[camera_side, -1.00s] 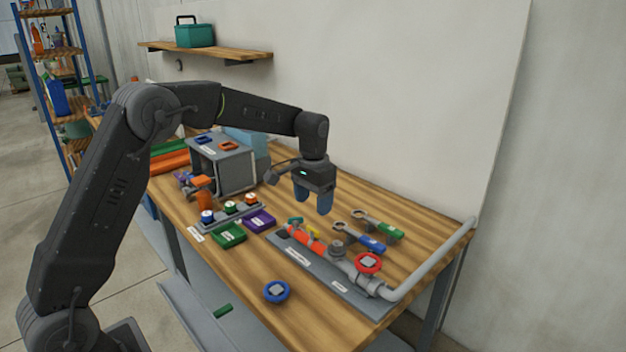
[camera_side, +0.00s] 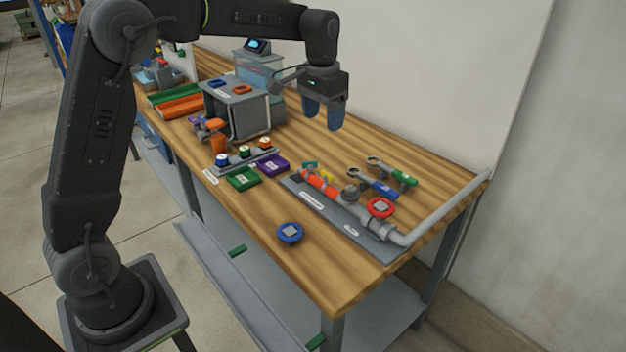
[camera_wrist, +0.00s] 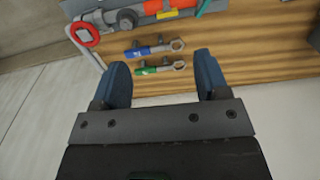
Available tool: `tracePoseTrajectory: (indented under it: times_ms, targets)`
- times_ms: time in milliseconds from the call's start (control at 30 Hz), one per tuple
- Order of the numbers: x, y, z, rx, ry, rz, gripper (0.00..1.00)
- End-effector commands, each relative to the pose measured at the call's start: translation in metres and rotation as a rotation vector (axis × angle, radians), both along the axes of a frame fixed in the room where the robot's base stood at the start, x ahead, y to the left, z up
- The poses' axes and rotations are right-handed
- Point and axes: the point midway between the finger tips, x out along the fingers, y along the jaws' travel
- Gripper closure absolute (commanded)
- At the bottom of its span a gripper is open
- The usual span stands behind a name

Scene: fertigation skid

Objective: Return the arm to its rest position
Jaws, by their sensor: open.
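My gripper (camera_side: 322,115) hangs above the back part of the wooden workbench (camera_side: 330,270), fingers pointing down, open and empty. In the wrist view its two blue fingers (camera_wrist: 160,80) stand apart with nothing between them. Beyond the fingers lie a blue wrench (camera_wrist: 148,49) and a green wrench (camera_wrist: 152,69) on the bench. In the side view the blue wrench (camera_side: 378,187) and green wrench (camera_side: 398,176) lie to the right of my gripper and lower down, apart from it.
A grey pipe assembly (camera_side: 325,192) with a red ring valve (camera_side: 380,208) fills the bench's right part. A blue ring handle (camera_side: 290,233) lies near the front edge. Green (camera_side: 242,178) and purple (camera_side: 273,165) trays and a grey box (camera_side: 238,110) stand left. A wall rises behind.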

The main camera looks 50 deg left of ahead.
Motion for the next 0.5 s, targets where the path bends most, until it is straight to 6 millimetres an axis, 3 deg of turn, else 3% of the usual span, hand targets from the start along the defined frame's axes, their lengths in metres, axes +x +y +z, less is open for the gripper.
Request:
tracePoseTrajectory:
  times_ms: [100,233,500]
  targets:
    - [-0.04,-0.014,0.028,0.006,-0.068,-0.001,0.32]
    - [-0.086,-0.028,0.045,0.01,-0.14,0.001,0.32]
    - [-0.187,-0.049,0.048,0.007,-0.289,0.006,0.32]
